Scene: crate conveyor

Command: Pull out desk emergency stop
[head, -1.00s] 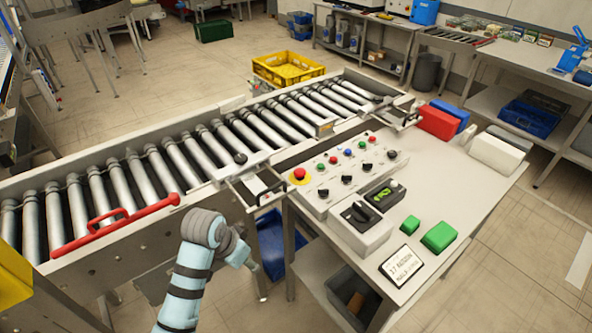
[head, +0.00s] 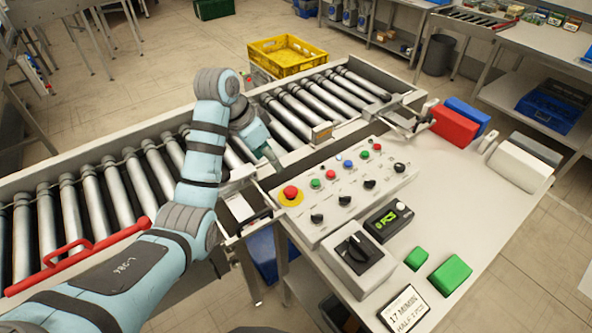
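The desk emergency stop is a red mushroom button (head: 290,192) on a yellow ring, at the left end of the sloped grey control panel (head: 325,222) on the desk. My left arm comes in from the lower left and bends over the roller conveyor. Its end, with the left gripper (head: 272,158), points down above the rollers, behind and slightly left of the emergency stop and apart from it. The gripper's fingers are too small and partly hidden to tell open from shut. My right gripper is not in view.
The panel also carries several coloured buttons and black knobs. A box with a black rotary switch (head: 356,252) and a display unit (head: 388,221) stand in front of it. A red handle rail (head: 80,254) runs along the conveyor's near side. A yellow crate (head: 288,57) stands behind the conveyor.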

